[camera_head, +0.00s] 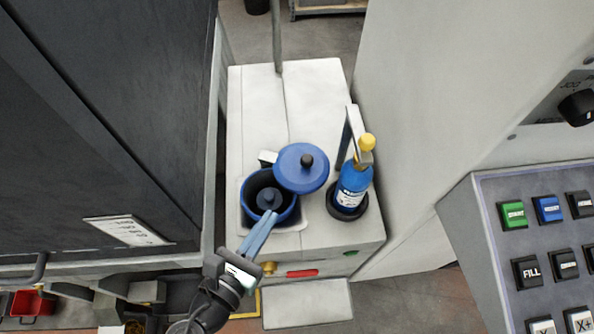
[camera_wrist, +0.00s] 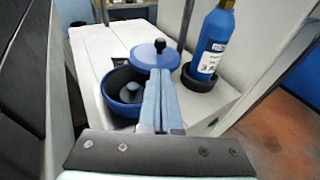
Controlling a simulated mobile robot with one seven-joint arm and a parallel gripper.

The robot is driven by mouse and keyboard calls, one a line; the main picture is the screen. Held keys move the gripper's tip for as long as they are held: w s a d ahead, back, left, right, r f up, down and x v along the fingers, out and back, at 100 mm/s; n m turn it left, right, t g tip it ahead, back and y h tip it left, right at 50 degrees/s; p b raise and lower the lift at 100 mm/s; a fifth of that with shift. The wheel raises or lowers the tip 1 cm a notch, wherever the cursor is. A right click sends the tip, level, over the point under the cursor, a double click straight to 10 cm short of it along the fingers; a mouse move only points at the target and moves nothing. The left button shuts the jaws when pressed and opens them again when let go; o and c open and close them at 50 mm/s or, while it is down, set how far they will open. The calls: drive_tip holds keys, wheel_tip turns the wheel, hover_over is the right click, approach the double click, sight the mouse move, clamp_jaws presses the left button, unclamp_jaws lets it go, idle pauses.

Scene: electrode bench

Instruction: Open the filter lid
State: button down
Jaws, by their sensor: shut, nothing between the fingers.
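The blue filter lid (camera_head: 301,167) with its black knob sits swung aside, overlapping the back right rim of the round blue filter housing (camera_head: 247,213). Whether the fingers touch the rim cannot be told. The fingers (camera_wrist: 160,78) hide part of the housing.
A blue bottle (camera_head: 353,186) with a yellow cap stands in a black ring holder right of the lid. A dark machine wall (camera_head: 110,110) is close on the left. A button panel (camera_head: 545,250) is at the right. The back of the white cabinet top (camera_head: 290,95) is clear.

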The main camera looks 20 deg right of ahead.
sight(306, 164)
drive_tip(key=x, duration=1.3)
drive_tip(key=shift+w+d, duration=0.15)
drive_tip(key=shift+d, duration=0.25)
drive_tip(key=shift+d, duration=0.1)
drive_tip(key=shift+w+d+r+n+t+y+p, duration=0.1)
drive_tip(key=shift+w+d+n+t+y+p, duration=0.15)
drive_tip(key=shift+d+n+t+y+p, duration=0.5)
drive_tip(key=shift+w+d+n+t+y+p, duration=0.25)
drive_tip(key=shift+w+n+t+y+p, duration=0.1)
drive_tip(key=shift+w+n+y+p, duration=0.15)
drive_tip(key=shift+w+d, duration=1.1)
drive_tip(key=shift+w, duration=0.05)
